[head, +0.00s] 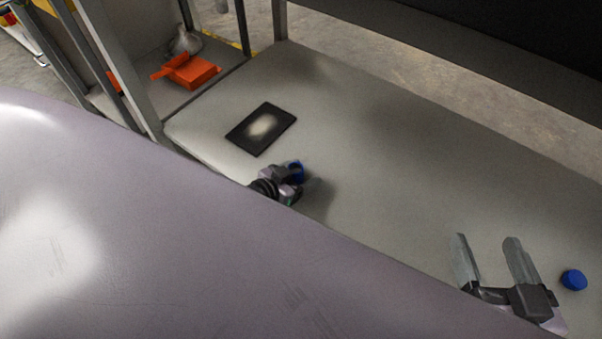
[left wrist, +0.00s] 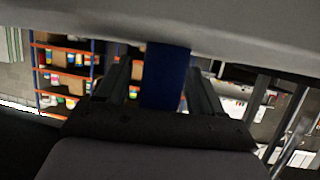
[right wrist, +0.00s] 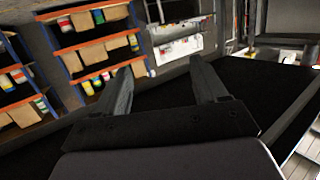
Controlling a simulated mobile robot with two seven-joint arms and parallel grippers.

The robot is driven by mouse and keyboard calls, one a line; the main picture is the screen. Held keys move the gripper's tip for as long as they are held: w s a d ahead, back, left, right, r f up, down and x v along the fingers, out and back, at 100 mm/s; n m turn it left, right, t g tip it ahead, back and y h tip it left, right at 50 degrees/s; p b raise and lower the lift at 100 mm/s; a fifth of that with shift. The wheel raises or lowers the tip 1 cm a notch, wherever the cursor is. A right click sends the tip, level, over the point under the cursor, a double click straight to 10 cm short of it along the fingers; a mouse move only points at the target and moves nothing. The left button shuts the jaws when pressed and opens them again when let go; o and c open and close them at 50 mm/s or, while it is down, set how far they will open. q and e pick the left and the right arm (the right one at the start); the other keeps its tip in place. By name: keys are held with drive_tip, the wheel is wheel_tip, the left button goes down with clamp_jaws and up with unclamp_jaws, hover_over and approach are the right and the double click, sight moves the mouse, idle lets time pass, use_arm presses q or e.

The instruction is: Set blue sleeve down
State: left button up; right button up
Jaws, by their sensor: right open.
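The blue sleeve (head: 298,169) is at my left gripper (head: 292,177), over the near left part of the grey bench (head: 390,160). Part of the sleeve is hidden by the gripper in the head view. My right gripper (head: 492,262) is open and empty at the bench's right; its spread fingers also show in the right wrist view (right wrist: 165,88).
A dark flat plate (head: 261,129) with a pale patch lies beyond my left gripper. A small blue round piece (head: 573,280) stands right of my right gripper. An orange object (head: 192,71) lies at the far left by a metal post. The bench's middle is clear.

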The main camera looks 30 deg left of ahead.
use_arm(q)
drive_tip(key=shift+r, duration=0.2)
drive_tip(key=p+v, duration=0.5)
drive_tip(key=v, duration=0.7)
drive_tip(key=shift+p, duration=0.35)
use_arm(e)
drive_tip(key=a+m+g, duration=0.1)
drive_tip(key=w+a+m+g+y, duration=0.1)
drive_tip(key=a, duration=0.1)
drive_tip(key=shift+a, duration=0.2)
drive_tip(key=shift+s, duration=0.1)
